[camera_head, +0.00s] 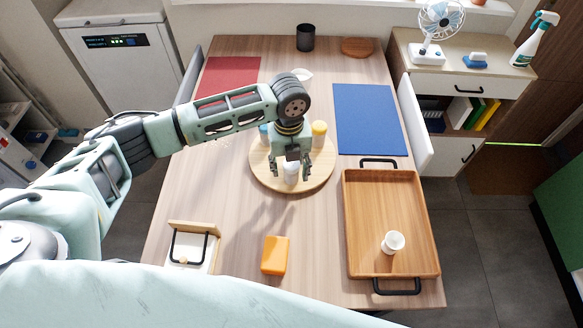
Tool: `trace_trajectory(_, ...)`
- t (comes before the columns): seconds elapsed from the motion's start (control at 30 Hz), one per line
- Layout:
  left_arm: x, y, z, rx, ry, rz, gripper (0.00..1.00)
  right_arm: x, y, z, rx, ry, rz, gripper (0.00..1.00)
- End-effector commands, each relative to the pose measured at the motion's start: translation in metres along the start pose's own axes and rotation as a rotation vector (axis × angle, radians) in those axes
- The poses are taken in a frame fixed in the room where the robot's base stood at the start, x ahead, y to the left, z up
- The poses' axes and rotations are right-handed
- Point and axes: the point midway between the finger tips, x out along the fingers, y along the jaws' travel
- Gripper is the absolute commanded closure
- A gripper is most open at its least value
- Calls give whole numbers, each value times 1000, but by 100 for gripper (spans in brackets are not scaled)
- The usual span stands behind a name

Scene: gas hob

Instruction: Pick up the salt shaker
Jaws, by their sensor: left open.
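A small white shaker (290,174), which looks like the salt shaker, stands on the round wooden board (263,170) in the middle of the table. My left gripper (292,171) is open and points down at it. Its fingers show on either side of the shaker, whose top is partly hidden by the gripper. I cannot tell from this view whether the fingers are around the shaker or above it. My right gripper is not in view.
A yellow-topped container (319,130) and a blue item (264,130) stand near my gripper on the board. A wooden tray (375,220) with a white cup (392,242) is at right. An orange block (275,255) and a napkin holder (192,248) are in front.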

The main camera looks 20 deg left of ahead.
Motion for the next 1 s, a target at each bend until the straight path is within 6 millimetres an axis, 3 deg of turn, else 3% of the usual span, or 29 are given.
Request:
trace_trajectory(0.13,17,1,-1,1,0,3,52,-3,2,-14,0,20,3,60)
trace_trajectory(0.4,20,0,0,2,-1,0,52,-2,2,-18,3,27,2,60)
trace_trajectory(0.93,20,0,0,1,-1,0,99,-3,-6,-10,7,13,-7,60)
trace_trajectory(1.0,19,0,0,1,-1,0,99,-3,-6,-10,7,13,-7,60)
